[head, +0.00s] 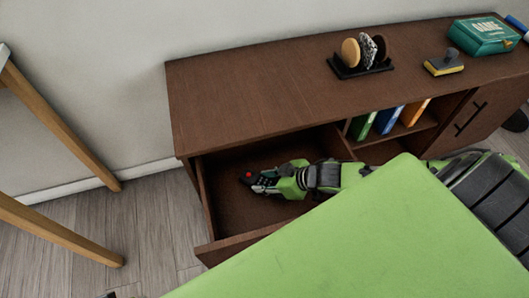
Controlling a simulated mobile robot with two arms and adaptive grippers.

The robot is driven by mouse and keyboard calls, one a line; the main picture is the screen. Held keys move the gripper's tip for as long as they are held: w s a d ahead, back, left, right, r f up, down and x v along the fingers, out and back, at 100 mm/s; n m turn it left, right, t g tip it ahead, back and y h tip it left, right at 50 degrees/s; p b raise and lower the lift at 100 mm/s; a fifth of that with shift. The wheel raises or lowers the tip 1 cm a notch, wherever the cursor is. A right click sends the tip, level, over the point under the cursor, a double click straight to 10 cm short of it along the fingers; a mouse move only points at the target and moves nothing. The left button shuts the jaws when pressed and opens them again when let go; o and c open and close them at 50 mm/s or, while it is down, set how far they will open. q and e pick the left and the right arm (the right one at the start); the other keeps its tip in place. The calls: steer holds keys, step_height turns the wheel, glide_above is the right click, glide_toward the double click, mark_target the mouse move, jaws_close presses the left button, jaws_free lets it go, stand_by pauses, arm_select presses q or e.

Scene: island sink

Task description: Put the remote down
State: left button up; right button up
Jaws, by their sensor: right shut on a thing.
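The remote (247,177) is small and dark with a red spot near its end. My right gripper (264,183) is shut on it, and the fingers hide part of it. The gripper and remote are inside or just above the open drawer (208,208) of the brown cabinet (250,98). I cannot tell whether the remote touches the drawer bottom. My left gripper is not in view.
On the cabinet top stand a black holder (362,70) with round discs, a small yellow and grey block (444,66) and a green box (484,36). Several books (388,119) stand in an open shelf. Wooden legs (62,118) stand at the left.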

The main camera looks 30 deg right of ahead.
steer(key=o, duration=1.2)
steer(key=shift+o, duration=0.2)
